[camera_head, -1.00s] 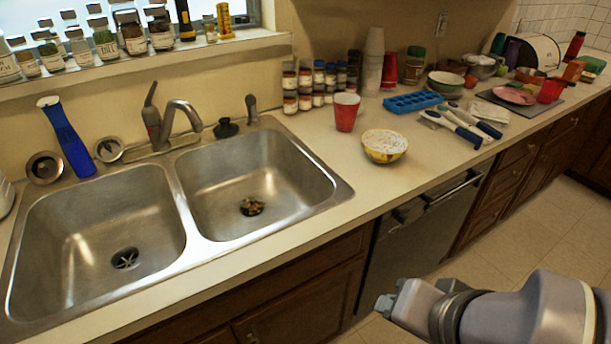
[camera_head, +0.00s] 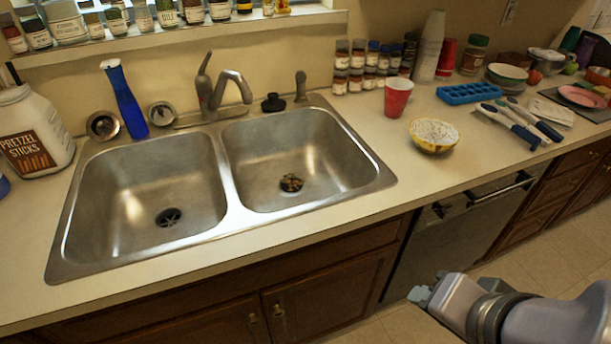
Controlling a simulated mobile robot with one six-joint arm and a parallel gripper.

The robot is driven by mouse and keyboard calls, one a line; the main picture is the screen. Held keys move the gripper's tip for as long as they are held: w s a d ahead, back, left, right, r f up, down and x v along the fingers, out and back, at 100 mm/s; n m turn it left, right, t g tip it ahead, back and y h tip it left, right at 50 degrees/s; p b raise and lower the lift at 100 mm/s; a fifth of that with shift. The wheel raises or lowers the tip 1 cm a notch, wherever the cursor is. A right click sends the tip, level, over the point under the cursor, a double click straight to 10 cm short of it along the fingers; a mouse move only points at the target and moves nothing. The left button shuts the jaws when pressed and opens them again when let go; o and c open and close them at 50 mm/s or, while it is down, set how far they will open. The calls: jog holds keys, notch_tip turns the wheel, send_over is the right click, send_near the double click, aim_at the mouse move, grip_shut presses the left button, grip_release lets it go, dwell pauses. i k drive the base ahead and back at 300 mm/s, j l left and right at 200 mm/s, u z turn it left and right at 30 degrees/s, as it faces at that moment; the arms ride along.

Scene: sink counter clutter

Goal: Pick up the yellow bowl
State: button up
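The yellow bowl (camera_head: 434,146) sits upright on the counter, right of the double sink. Its outside is yellow and its inside is whitish and speckled. My gripper (camera_head: 422,295) is at the lower right, low in front of the cabinets and well apart from the bowl. It is seen from behind and the side, so its finger opening cannot be made out.
A red cup (camera_head: 397,98) stands just behind the bowl. A blue ice tray (camera_head: 469,93) and blue-handled utensils (camera_head: 517,125) lie to its right. The sink (camera_head: 230,180) is on the left. The counter in front of the bowl is clear.

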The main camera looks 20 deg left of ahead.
aim_at(433, 136)
jog(key=i+j+z, duration=0.2)
jog(key=j, duration=0.15)
jog(key=i+j+z, duration=0.2)
jog(key=j, duration=0.15)
jog(key=i+j+z, duration=0.2)
jog(key=j, duration=0.15)
